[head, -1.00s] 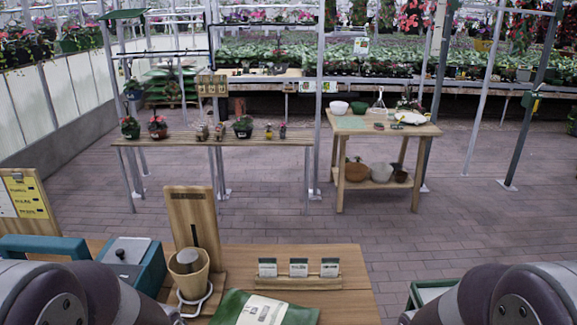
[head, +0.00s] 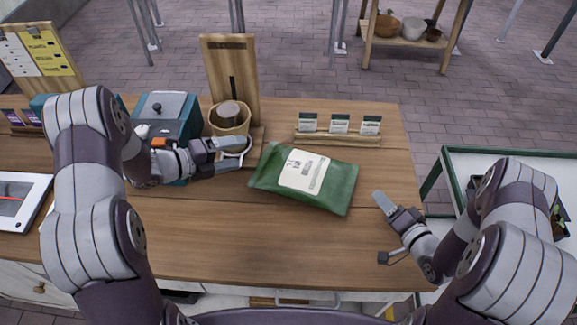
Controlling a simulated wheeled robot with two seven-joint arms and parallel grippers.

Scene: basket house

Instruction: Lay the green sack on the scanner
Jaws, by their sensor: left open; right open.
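The green sack (head: 335,187) with a white label lies flat on the wooden table (head: 270,245), right of centre. A flat white-framed device with a dark window and a red line, apparently the scanner (head: 40,185), lies at the table's left, cut by the picture edge; nothing lies on the part I see. My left gripper (head: 243,155) is open and empty, just left of the sack, by the wooden cup. My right gripper (head: 381,228) is open and empty, right of the sack and apart from it, near the table's right edge.
A wooden cup (head: 229,118) on a stand, a teal box (head: 165,118) and a rack of seed packets (head: 338,130) stand behind the sack. A notice board (head: 40,55) is at back left. A green-framed cart (head: 465,160) stands right. The table's front middle is clear.

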